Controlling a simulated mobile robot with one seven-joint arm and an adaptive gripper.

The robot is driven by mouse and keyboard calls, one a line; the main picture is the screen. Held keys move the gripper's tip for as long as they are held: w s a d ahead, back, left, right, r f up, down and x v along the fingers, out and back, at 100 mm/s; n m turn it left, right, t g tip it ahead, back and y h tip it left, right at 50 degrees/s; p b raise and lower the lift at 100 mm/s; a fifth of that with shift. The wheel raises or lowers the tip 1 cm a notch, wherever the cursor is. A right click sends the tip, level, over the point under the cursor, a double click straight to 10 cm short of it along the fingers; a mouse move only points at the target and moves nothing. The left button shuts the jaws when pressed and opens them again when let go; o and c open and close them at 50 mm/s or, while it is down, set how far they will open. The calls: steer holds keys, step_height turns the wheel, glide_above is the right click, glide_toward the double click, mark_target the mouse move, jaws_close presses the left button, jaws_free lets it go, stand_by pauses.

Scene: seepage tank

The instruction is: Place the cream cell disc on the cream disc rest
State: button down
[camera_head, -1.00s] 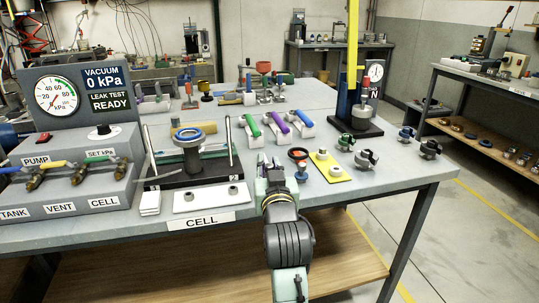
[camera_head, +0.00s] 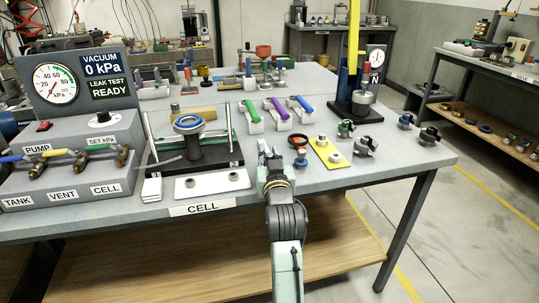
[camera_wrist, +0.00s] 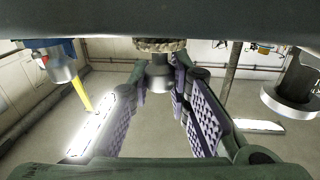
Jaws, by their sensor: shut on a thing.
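My gripper (camera_head: 268,156) is above the bench's front edge, right of the white plate and left of the yellow plate. In the wrist view my gripper (camera_wrist: 160,88) is shut on a grey knob (camera_wrist: 159,76) with a rough tan-cream disc (camera_wrist: 159,45) at its end, which I take for the cream cell disc. The disc is hard to make out in the head view. I cannot tell which part is the cream disc rest. A white plate (camera_head: 196,186) with two grey knobs and a yellow plate (camera_head: 331,167) with grey knobs lie on the bench.
The cell (camera_head: 188,126) with a blue ring stands on a black base at left. Green and purple handles (camera_head: 276,108) lie behind my gripper. An orange ring (camera_head: 298,139) and dark clamps (camera_head: 364,146) are at right. The load stand (camera_head: 358,108) stands farther back.

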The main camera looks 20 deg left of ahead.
steer(key=shift+f, duration=0.2)
steer(key=c, duration=1.5)
jaws_free()
steer(key=shift+r, duration=0.1)
steer(key=shift+r, duration=0.25)
steer(key=p+v, duration=0.8)
steer(key=v, duration=0.4)
steer(key=shift+d, duration=0.1)
steer(key=shift+f, duration=0.1)
